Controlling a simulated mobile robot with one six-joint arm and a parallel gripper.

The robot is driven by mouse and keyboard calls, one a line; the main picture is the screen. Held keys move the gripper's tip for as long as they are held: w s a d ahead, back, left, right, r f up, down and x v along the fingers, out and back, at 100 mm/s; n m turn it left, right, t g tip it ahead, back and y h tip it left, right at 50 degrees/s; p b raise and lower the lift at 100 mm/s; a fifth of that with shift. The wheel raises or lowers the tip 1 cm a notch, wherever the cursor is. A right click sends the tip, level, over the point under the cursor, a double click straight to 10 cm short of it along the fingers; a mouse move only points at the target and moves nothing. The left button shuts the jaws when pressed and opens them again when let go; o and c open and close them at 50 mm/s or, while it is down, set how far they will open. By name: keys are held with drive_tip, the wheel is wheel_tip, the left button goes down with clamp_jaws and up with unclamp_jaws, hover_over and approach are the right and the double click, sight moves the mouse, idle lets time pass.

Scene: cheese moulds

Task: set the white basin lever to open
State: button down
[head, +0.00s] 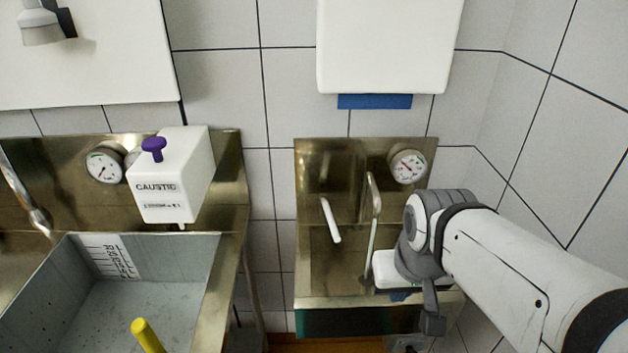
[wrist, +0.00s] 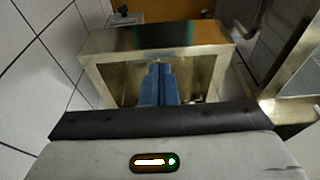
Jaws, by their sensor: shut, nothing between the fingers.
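The white lever (head: 331,220) shows in the head view at the back of the right-hand steel basin (head: 313,302), left of its tall spout. It slants down and a little to the right. I cannot tell its setting from this. My gripper (wrist: 160,70) shows in the wrist view with its two blue fingers together and nothing between them, before a steel box-like edge. In the head view my wrist is at the basin's right side, right of the lever and apart from it. The fingers are mostly hidden there. The lever is not visible in the wrist view.
A thin metal spout (head: 373,225) stands between the lever and my wrist. A dial gauge (head: 407,166) is on the backsplash. At left are a caustic dispenser (head: 170,190), a grey sink (head: 212,262) and a yellow handle (head: 147,335). A white box (head: 390,45) hangs above.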

drive_tip(key=w+a+r+n+g+h, duration=0.1)
drive_tip(key=w+a+r+n, duration=0.15)
drive_tip(key=w+n, duration=0.4)
drive_tip(key=w+a+r+n+g, duration=0.1)
drive_tip(key=w+a+n, duration=0.2)
drive_tip(key=w, duration=0.6)
drive_tip(key=w+a+f+n+h, duration=0.2)
drive_tip(key=w+a+f+n, duration=0.1)
drive_tip(key=w+a+n, duration=0.85)
drive_tip(key=w+d+f, duration=0.1)
drive_tip(key=d+f, duration=0.2)
drive_tip(key=f, duration=0.2)
drive_tip(key=w+d+f+m, duration=0.1)
drive_tip(key=d+f, duration=0.2)
drive_tip(key=f, duration=0.2)
drive_tip(key=shift+w+f+p, duration=0.15)
drive_tip(key=shift+f+p, duration=0.1)
drive_tip(key=shift+p, duration=0.1)
